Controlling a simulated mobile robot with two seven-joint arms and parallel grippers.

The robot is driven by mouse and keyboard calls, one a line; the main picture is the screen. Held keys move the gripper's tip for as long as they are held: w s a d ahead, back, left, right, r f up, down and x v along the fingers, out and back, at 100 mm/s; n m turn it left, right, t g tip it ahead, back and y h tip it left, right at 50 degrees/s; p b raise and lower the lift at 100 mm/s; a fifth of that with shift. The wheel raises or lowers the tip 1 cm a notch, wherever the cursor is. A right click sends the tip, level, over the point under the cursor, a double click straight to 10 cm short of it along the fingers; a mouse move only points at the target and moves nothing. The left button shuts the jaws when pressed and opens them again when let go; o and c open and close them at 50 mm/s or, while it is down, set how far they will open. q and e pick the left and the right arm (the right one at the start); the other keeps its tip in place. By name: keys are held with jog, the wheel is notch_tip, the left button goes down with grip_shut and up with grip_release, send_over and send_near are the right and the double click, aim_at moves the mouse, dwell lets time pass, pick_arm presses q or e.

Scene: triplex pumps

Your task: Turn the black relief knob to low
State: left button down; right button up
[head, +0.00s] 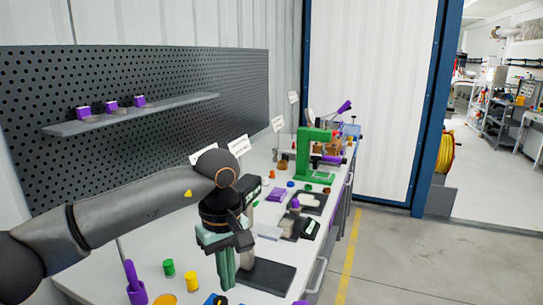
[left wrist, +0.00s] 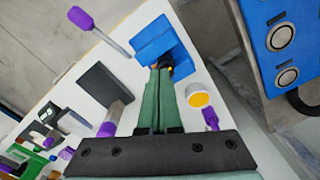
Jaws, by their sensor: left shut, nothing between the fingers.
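My left gripper (head: 226,283) has green fingers pointing down over the bench in the head view. In the left wrist view its fingertips (left wrist: 161,70) are together, with no object visible between them. They reach over a blue block (left wrist: 152,44), where a small dark part with a bit of yellow shows just beyond the tips. This may be the black relief knob, but the fingers partly hide it. I cannot tell whether they touch it or which way it points. In the head view, a small part of a blue thing (head: 212,300) shows at the bottom edge. My right gripper is not in view.
A purple-handled tool (left wrist: 82,20), a yellow-topped cup (left wrist: 199,97) and a dark plate (left wrist: 103,88) lie around the gripper. A green cylinder (head: 168,268) stands on the bench (head: 140,247). A green frame (head: 309,155) stands farther back.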

aim_at(222, 300)
pick_arm(q)
jog(key=f+b, duration=0.1)
jog(key=s+a+f+b, duration=0.1)
jog(key=f, duration=0.1)
jog(key=f+b, duration=0.1)
jog(key=f, duration=0.1)
jog(key=shift+s+a+b, duration=0.2)
jog(key=shift+s+b, duration=0.05)
jog(key=shift+b, duration=0.15)
jog(key=shift+f+b, duration=0.35)
jog(key=shift+f, duration=0.15)
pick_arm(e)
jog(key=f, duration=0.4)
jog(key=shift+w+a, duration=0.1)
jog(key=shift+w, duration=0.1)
pick_arm(q)
jog(key=shift+w, duration=0.3)
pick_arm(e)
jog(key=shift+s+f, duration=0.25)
pick_arm(q)
jog(key=shift+w+a, duration=0.2)
jog(key=shift+w, duration=0.1)
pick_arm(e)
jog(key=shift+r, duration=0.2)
pick_arm(q)
jog(key=shift+w+d, duration=0.1)
jog(key=shift+d, duration=0.1)
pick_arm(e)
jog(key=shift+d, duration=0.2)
